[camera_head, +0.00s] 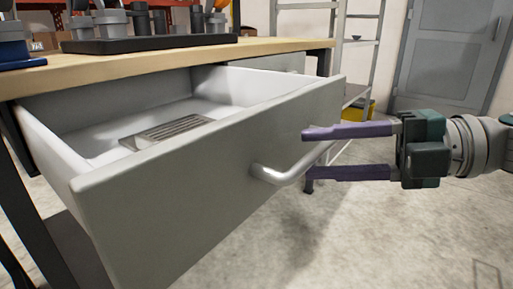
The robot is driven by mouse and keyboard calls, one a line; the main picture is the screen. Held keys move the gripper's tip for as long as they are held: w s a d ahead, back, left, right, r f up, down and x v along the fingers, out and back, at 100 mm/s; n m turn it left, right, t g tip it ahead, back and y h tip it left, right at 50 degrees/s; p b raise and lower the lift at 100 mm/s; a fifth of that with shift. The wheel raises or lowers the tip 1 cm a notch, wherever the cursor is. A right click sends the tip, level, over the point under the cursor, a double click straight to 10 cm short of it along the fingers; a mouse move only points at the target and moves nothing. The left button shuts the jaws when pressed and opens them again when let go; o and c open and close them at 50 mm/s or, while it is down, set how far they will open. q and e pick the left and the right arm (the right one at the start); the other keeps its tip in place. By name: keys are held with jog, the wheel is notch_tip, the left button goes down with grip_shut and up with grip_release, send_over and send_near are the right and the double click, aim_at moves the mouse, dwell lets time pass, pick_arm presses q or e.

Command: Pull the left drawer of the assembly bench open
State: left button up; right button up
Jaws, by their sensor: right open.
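The left drawer (190,195) of the assembly bench (190,63) stands pulled well out, with its white inside showing. A grey slotted metal piece (168,132) lies in it. The drawer's bar handle (285,172) is on its grey front panel. My right gripper (306,154) comes in from the right with its two purple fingers apart, one above the other. The fingertips are near the handle's right end, the upper one overlapping the drawer front in the picture. I cannot tell whether they touch the handle. My left gripper is not in view.
A dark tray with tool holders (150,42) stands on the bench top, with a blue-based item (12,45) at the left. A second drawer (268,62) shows behind the open one. A metal shelf rack (362,40) and grey door (447,55) are behind. The floor (400,235) at the right is clear.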

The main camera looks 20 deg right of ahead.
jog(key=v, duration=0.8)
jog(key=shift+d+p, duration=0.15)
jog(key=shift+p, duration=0.2)
jog(key=shift+s, duration=0.1)
jog(key=shift+r, duration=0.15)
